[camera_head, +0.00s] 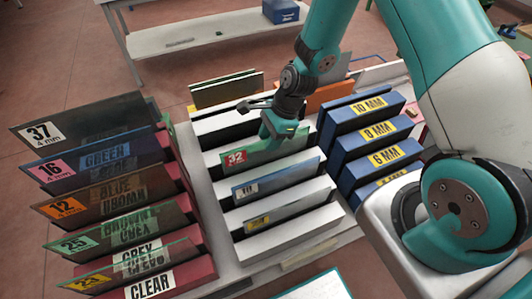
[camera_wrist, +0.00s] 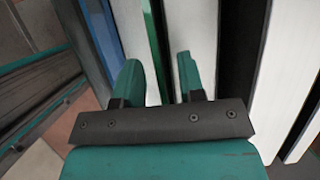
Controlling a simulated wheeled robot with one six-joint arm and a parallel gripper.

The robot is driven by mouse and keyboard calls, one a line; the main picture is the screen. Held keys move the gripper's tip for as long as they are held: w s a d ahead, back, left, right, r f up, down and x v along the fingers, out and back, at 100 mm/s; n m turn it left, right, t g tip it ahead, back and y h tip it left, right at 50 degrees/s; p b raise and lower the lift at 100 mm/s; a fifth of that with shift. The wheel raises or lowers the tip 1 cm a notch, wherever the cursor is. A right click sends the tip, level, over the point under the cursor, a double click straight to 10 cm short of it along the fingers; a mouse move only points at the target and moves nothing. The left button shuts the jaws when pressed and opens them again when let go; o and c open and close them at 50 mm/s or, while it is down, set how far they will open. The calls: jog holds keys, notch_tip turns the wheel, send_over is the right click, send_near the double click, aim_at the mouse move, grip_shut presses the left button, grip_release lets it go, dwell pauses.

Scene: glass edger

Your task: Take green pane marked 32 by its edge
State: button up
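The green pane marked 32 (camera_head: 262,153) stands on edge in a slot of the white rack, with a red 32 label at its left end. My gripper (camera_head: 277,130) is over its upper edge, right of the label. In the wrist view, my gripper (camera_wrist: 160,74) has its two teal fingers apart. The thin green edge of the pane (camera_wrist: 149,18) runs into the gap between them, with white rack divider on both sides. I cannot tell whether either finger touches the pane. Its lower part is hidden in the rack.
Dark marked panes (camera_head: 95,150) stand in red holders at left. Blue holders marked in MM (camera_head: 365,130) stand at right. White dividers rise close around my fingers.

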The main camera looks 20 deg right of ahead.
jog(key=shift+x, duration=1.1)
grip_shut()
jog(key=shift+r, duration=0.1)
